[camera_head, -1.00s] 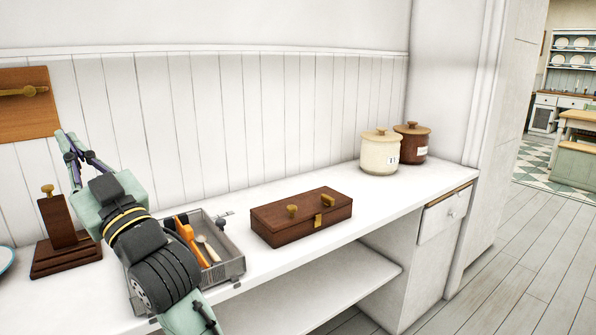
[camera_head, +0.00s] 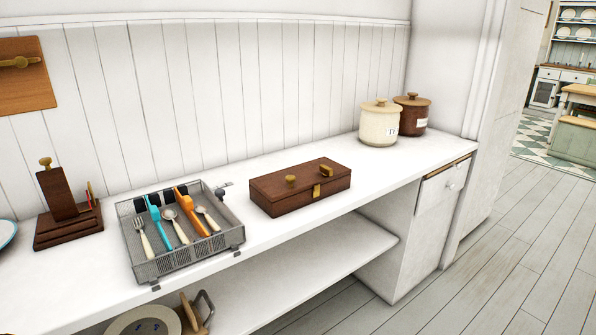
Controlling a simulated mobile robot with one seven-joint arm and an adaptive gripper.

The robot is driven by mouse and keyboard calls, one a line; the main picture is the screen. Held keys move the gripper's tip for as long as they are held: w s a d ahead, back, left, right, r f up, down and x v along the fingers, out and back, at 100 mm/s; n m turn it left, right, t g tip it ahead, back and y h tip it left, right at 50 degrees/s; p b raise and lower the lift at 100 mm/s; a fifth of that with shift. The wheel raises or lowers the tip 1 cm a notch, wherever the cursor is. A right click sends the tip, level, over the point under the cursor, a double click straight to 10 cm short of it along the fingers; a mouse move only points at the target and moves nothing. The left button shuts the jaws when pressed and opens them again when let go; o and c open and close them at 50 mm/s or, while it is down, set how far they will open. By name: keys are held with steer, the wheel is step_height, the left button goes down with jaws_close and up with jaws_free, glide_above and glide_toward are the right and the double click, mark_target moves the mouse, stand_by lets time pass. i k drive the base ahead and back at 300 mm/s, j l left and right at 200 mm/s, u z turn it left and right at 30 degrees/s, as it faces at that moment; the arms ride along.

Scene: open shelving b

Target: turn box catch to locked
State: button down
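A dark brown wooden box (camera_head: 281,198) sits shut on the white counter, right of the middle. A small brass catch (camera_head: 316,191) is on its front face near the lid seam. My gripper is out of view, and nothing of my arm shows near the box.
A grey cutlery tray (camera_head: 222,249) with several utensils stands left of the box. A dark wooden stand (camera_head: 60,207) is farther left. A cream canister (camera_head: 379,124) and a brown canister (camera_head: 412,113) stand at the back right. Counter around the box is clear.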

mark_target(327, 170)
steer(key=i+l+u, duration=0.55)
steer(key=l, duration=0.2)
steer(key=i, duration=0.3)
